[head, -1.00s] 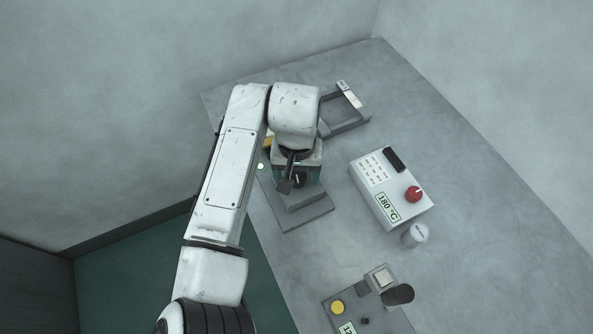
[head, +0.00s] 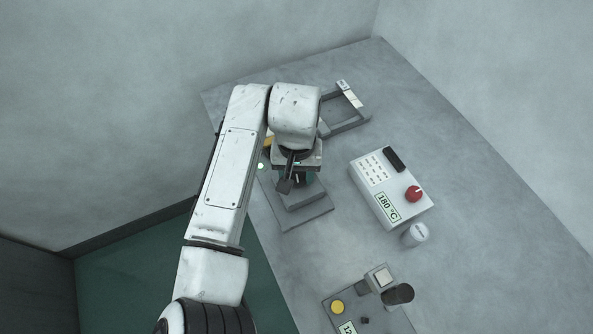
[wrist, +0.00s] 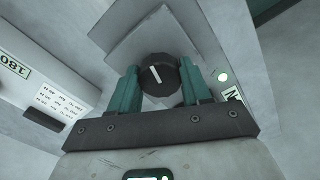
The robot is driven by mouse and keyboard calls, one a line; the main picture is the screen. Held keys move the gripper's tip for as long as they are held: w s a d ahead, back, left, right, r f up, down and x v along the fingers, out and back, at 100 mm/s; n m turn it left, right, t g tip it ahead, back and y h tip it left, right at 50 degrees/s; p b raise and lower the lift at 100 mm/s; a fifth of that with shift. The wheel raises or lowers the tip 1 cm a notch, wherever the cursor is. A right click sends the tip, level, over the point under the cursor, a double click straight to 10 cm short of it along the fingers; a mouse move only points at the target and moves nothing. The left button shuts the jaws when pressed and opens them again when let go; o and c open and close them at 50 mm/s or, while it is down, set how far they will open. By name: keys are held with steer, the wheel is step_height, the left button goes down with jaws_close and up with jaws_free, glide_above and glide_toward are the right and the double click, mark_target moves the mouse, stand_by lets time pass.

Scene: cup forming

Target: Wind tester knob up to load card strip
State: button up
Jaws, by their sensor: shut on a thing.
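The tester (head: 307,215) is a grey stepped device on the bench, below my wrist in the head view and partly hidden by it. Its black round knob (wrist: 154,77) has a white pointer line and shows in the wrist view. My gripper (wrist: 160,67) is shut on the knob, one teal finger on each side. In the head view my gripper (head: 302,177) points down over the tester, and the knob is mostly hidden there. A green lamp (wrist: 222,77) and part of a display (wrist: 232,94) show beside the right finger. I cannot make out a card strip.
A white control box (head: 372,200) with a red knob and a "180 °C" display stands to the right. A small white cylinder (head: 415,235) is beside it. A grey frame (head: 345,125) lies behind. A panel (head: 350,308) with a yellow button is in front. The bench's right side is clear.

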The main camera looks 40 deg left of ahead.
mark_target(296, 174)
steer(key=shift+r+m+p, duration=0.1)
steer(key=shift+m+p, duration=0.6)
steer(key=shift+m, duration=0.4)
steer(key=shift+m+p, duration=0.65)
steer(key=shift+m, duration=0.95)
steer(key=o, duration=1.1)
steer(key=shift+c, duration=0.2)
step_height(296, 174, up, 11)
steer(key=b, duration=0.1)
steer(key=shift+f, duration=0.2)
steer(key=shift+a, duration=0.1)
